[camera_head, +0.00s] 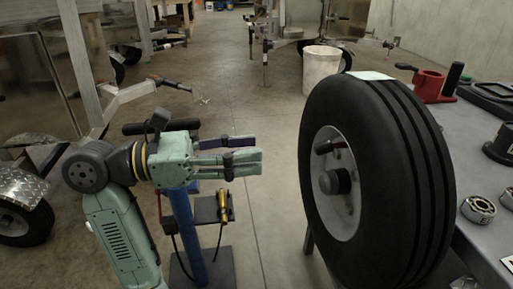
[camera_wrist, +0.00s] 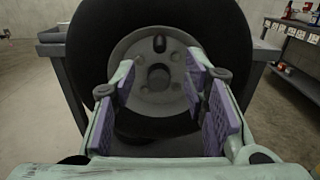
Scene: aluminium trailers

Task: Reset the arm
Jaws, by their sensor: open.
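My gripper (camera_head: 258,154) is open and empty in the head view, held level and pointing right toward a large black tire (camera_head: 385,190). A gap lies between the fingertips and the tire. In the wrist view, the gripper's purple-padded fingers (camera_wrist: 165,100) are spread apart, with the tire (camera_wrist: 85,50) and its grey wheel hub (camera_wrist: 158,75) beyond them. My green arm comes up from the lower left in the head view.
A grey workbench (camera_head: 490,245) at the right carries a red vise-like tool (camera_head: 428,86) and metal bearings (camera_head: 478,209). A blue post stand (camera_head: 185,235) is below my wrist. A white bucket (camera_head: 321,70) stands behind. Trailer frames line the left; the middle floor is open.

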